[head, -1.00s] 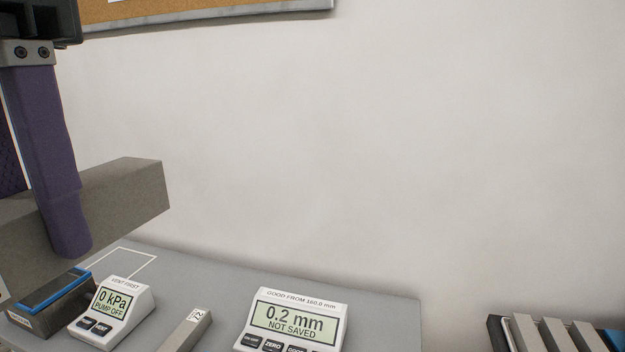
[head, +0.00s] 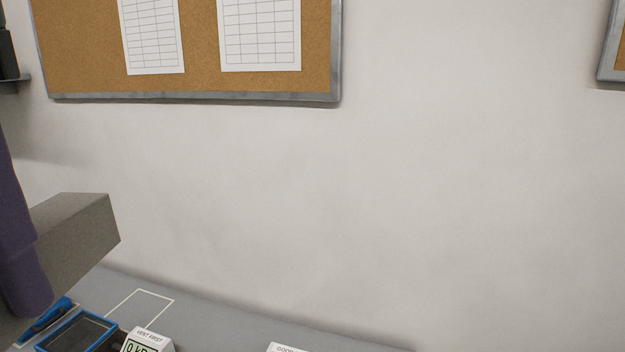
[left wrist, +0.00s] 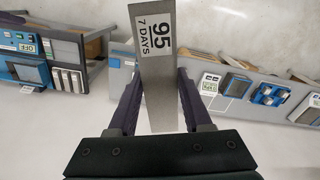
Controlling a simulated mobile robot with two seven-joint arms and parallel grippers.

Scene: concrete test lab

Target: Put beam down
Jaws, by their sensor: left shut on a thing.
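The grey concrete beam (head: 85,232) shows at the left of the head view, raised above the grey bench top. My left gripper (head: 22,270) is shut on it, with one purple finger seen across its near side. In the left wrist view the beam (left wrist: 155,88) stands between the two fingers of my left gripper (left wrist: 158,100) and bears a label reading 95, 7 DAYS. A white outlined rectangle (head: 142,308) is marked on the bench, clear of objects. My right gripper is in neither view.
On the bench (head: 235,322) a blue-rimmed dark tray (head: 77,338) and a VENT FIRST display (head: 148,342) stand near the outline. A second display (head: 286,348) is cut off at the bottom edge. A cork board (head: 200,40) hangs on the wall behind.

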